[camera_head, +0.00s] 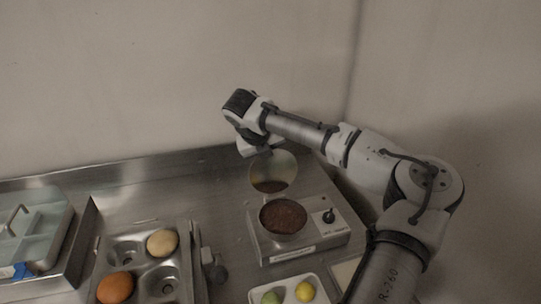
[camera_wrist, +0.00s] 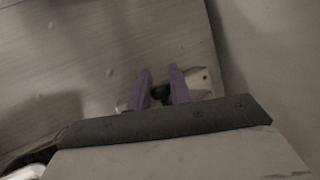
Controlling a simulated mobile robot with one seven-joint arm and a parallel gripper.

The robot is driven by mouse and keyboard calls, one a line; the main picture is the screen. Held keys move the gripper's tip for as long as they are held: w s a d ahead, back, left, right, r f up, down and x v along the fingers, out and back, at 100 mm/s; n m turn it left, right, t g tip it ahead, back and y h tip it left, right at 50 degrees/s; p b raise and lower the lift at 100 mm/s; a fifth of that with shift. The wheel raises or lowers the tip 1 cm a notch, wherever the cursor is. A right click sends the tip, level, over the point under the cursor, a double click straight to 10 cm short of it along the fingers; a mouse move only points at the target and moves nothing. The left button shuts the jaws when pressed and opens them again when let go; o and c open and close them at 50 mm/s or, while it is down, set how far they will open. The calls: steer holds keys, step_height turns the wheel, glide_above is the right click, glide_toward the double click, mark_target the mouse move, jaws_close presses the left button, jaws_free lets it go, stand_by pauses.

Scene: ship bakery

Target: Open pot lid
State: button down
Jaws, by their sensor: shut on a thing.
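The pot (camera_head: 283,217) sits on a small steel hot plate and is open on top, showing dark brown contents. The round, see-through lid (camera_head: 273,172) is raised off the pot, behind and above it, and tilted steeply. My gripper (camera_head: 260,151) is at the lid's upper edge in the head view. In the wrist view, the two purple fingers of my gripper (camera_wrist: 160,70) are shut on the lid's dark knob (camera_wrist: 158,93). Most of the lid is hidden in the wrist view.
The hot plate (camera_head: 305,240) has a black dial on its right. A muffin tray (camera_head: 137,261) with round buns stands left. A small white tray (camera_head: 270,284) with yellow and green balls lies in front. A covered case (camera_head: 40,225) is far left. The wall is close behind.

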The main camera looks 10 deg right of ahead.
steer(key=shift+s+a+f, duration=0.15)
steer(key=shift+s+f, duration=0.05)
steer(key=shift+f, duration=0.25)
steer(key=c, duration=1.3)
jaws_free()
steer(key=shift+w, duration=0.1)
steer(key=shift+r, duration=0.15)
steer(key=shift+r, duration=0.1)
steer(key=b+v, duration=0.3)
steer(key=v, duration=1)
steer(key=shift+a+r, duration=0.15)
steer(key=shift+r, duration=0.15)
steer(key=shift+f, duration=0.1)
